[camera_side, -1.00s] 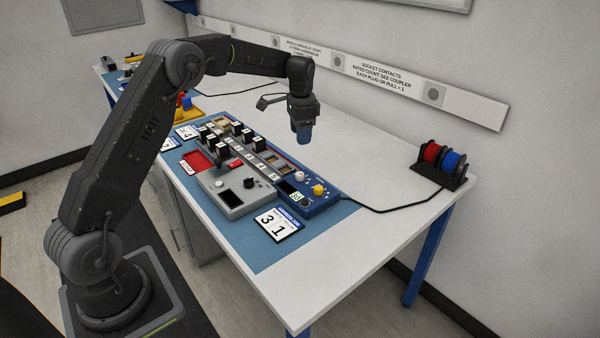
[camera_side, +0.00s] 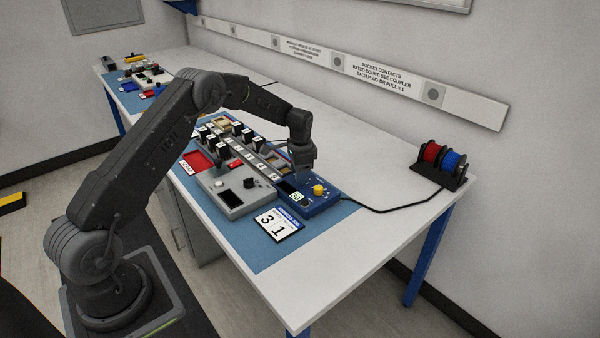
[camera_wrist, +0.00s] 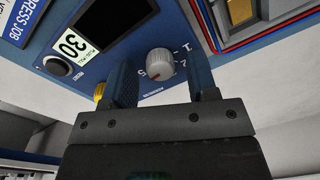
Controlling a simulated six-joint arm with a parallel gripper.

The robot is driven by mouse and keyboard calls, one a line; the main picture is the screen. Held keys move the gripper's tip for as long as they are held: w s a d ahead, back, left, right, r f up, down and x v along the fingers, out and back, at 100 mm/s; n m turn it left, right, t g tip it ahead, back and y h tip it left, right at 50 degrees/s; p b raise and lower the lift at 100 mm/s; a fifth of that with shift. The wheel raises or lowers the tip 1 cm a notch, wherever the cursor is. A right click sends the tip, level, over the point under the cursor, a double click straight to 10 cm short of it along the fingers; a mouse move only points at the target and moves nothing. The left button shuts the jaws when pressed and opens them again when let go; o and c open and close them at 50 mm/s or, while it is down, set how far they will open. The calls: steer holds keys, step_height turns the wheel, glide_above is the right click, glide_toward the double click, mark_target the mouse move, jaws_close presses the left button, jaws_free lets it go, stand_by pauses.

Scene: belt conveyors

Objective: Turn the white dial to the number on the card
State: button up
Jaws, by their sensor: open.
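The white dial (camera_wrist: 158,62) is on the blue panel (camera_wrist: 205,15), with printed numbers including 1 and 2 beside it. A small red mark shows at its lower left edge. My gripper (camera_wrist: 159,64) is open, with its two dark blue fingers on either side of the dial in the wrist view; I cannot tell whether they touch it. In the side view my gripper (camera_side: 302,170) is down over the blue unit (camera_side: 322,206) and hides the dial. A white card (camera_side: 278,224) with large digits 3 and 1 lies on the blue mat.
A yellow knob (camera_side: 319,190) is close to my gripper. A label reading 30 (camera_wrist: 72,45) and a dark round button (camera_wrist: 57,66) are on the panel. A grey box (camera_side: 235,193) stands left of the blue unit. A spool rack (camera_side: 440,166) is at right.

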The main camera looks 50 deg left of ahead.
steer(key=shift+f, duration=0.15)
steer(key=shift+c, duration=0.2)
steer(key=c, duration=0.9)
